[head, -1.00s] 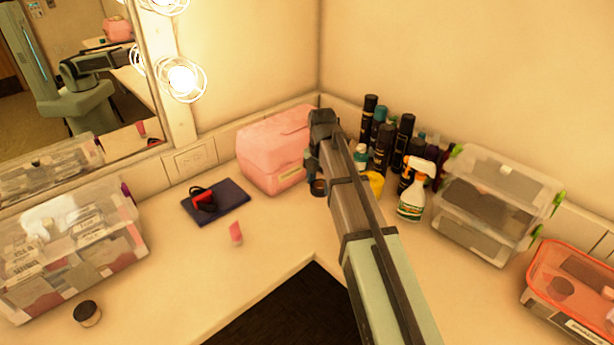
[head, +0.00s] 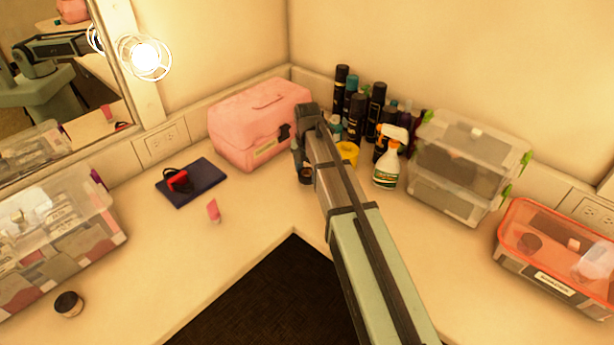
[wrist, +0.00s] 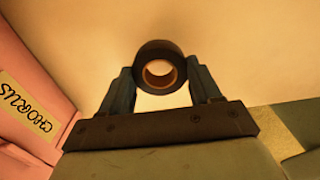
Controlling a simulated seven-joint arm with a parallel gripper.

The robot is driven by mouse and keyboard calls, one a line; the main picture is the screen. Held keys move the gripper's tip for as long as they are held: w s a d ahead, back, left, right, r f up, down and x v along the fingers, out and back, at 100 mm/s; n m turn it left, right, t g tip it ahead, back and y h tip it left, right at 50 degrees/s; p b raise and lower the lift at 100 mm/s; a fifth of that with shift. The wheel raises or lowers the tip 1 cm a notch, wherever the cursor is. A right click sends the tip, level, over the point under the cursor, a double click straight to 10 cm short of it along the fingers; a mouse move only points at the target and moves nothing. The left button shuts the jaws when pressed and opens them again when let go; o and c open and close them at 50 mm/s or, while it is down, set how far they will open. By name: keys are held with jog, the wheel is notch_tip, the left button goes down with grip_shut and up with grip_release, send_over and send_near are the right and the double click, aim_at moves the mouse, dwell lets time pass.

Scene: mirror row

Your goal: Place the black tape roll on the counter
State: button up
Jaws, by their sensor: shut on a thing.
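The black tape roll (wrist: 160,48) is a dark ring with a brownish inner core, held between the two fingers of my gripper (wrist: 160,88) in the wrist view. Through its hole the pale counter shows. In the head view the roll (head: 305,177) shows as a small dark shape under my gripper (head: 303,158), just right of the pink case. My wrist and arm partly cover this spot. The cream counter (head: 262,205) lies below the roll. I cannot tell whether the roll touches it.
The pink case (head: 255,125) stands close to the gripper's left. A yellow ring-like item (head: 348,152), a spray bottle (head: 387,165) and several dark bottles (head: 375,110) crowd the right. Clear bins (head: 470,165) stand farther right. The front-left counter, around a pink tube (head: 213,210), is mostly free.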

aim_at(307, 173)
jog(key=shift+f, duration=1.4)
jog(key=shift+f, duration=0.1)
jog(key=o, duration=1)
jog(key=shift+o, duration=0.2)
notch_tip(307, 173, up, 12)
jog(key=shift+o, duration=0.3)
